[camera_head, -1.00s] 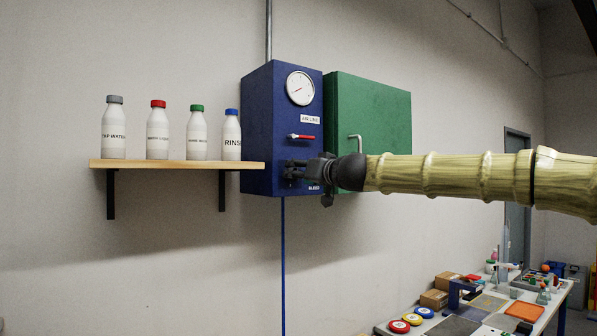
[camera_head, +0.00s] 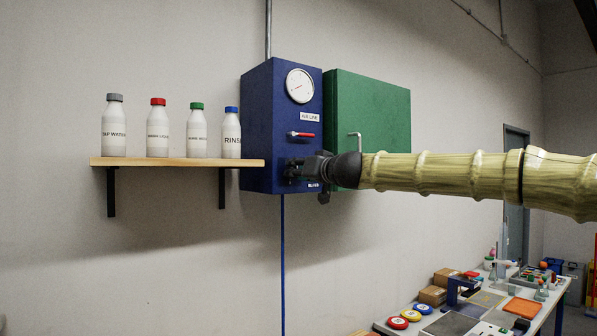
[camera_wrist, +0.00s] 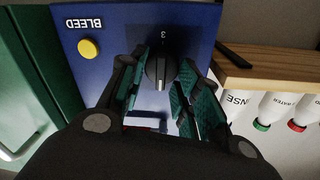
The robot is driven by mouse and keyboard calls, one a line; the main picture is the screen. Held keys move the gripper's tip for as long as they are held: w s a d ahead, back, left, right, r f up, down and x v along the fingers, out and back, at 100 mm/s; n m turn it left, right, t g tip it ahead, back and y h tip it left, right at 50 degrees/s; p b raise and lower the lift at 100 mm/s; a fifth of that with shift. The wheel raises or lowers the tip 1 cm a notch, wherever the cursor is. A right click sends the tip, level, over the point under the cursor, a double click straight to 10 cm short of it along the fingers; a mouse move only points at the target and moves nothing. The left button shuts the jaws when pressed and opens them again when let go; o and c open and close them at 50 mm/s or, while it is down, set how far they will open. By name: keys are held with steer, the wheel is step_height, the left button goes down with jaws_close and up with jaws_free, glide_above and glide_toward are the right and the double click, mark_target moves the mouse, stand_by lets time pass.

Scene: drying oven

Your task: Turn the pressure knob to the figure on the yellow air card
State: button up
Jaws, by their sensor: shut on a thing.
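The pressure knob (camera_wrist: 161,66) is black and round with a ridge, on the front of the blue air-line box (camera_head: 258,120). In the wrist view a figure 3 shows beside its edge. My gripper (camera_wrist: 160,92) has its green-padded fingers on either side of the knob and is shut on it. In the head view my gripper (camera_head: 293,171) hides the knob. A white round gauge (camera_head: 300,86) sits at the top of the box; its needle shows, but its figures are too small to read. No yellow air card can be made out.
A red-handled valve (camera_head: 302,135) is just above my gripper. The yellow BLEED button (camera_wrist: 89,49) is close by. A green cabinet (camera_head: 372,115) adjoins the box on the right. A wooden shelf (camera_head: 175,162) with several bottles stands to the left.

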steer(key=shift+f+m, duration=0.1)
steer(key=shift+m, duration=0.2)
steer(key=m+p, duration=0.2)
steer(key=m, duration=0.9)
steer(key=m+g+y+p, duration=0.1)
steer(key=m+p, duration=0.1)
steer(key=m, duration=0.9)
steer(key=shift+w+d+f, duration=0.1)
steer(key=shift+w+d, duration=0.05)
steer(key=shift+d, duration=0.05)
stand_by(0.5)
steer(key=o, duration=0.9)
steer(key=shift+o, duration=0.7)
steer(key=shift+w+a, duration=0.1)
steer(key=shift+a, duration=0.1)
steer(key=shift+d+f, duration=0.1)
steer(key=shift+d, duration=0.15)
